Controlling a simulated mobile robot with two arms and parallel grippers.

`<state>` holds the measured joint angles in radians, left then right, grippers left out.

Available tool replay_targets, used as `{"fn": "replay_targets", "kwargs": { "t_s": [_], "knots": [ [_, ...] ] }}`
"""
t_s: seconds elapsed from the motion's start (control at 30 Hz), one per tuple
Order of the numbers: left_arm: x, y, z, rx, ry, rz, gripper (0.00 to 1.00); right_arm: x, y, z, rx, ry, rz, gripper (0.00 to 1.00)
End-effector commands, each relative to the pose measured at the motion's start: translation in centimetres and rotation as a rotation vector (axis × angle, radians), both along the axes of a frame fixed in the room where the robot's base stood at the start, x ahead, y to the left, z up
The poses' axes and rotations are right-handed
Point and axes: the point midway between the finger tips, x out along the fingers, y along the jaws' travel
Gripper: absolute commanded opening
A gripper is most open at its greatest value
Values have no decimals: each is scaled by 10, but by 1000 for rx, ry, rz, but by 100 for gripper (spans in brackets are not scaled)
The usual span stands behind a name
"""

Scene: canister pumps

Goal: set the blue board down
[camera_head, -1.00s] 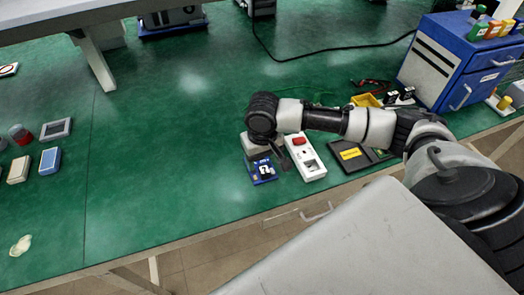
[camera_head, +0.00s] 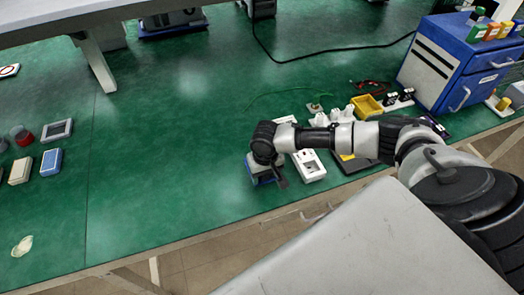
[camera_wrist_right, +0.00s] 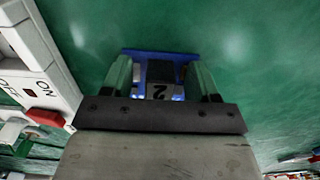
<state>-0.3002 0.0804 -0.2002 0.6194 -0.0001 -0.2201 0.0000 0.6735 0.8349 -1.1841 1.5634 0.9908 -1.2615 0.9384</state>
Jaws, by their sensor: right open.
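The blue board (camera_head: 263,181) is on the green bench near its front edge, mostly hidden under my right gripper in the head view. In the right wrist view the blue board (camera_wrist_right: 160,53) shows its blue far edge, a dark block and a white part marked "2". My right gripper (camera_wrist_right: 160,80) is open, with one finger on each side of the board. I cannot tell whether the fingers touch it. In the head view my right gripper (camera_head: 270,172) points down over the board. My left gripper is not in view.
A white switch box (camera_head: 308,167) stands close to the right of the board; its red switch (camera_wrist_right: 45,117) shows in the wrist view. A dark case (camera_head: 355,162), a yellow tray (camera_head: 367,106) and a blue drawer cabinet (camera_head: 450,65) are further right.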

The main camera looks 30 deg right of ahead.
Motion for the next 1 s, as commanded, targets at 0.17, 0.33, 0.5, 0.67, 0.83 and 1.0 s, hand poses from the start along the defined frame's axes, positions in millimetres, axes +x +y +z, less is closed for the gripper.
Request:
{"fn": "replay_targets", "kwargs": {
  "t_s": [0.17, 0.33, 0.5, 0.67, 0.83, 1.0],
  "knots": [
    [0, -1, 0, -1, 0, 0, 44, 0, 0, -2, 1, -1, 1, 60],
    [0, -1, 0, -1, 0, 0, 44, 0, 0, -2, 0, -1, 0, 43],
    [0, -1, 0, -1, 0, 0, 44, 0, 0, -1, 0, -1, 0, 17],
    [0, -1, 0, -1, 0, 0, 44, 0, 0, -1, 0, -1, 0, 1],
    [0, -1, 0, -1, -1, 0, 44, 0, 0, 0, 1, -2, 0, 1],
    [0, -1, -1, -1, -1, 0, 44, 1, 0, 10, 1, -3, -1, 1]
  ]
}}
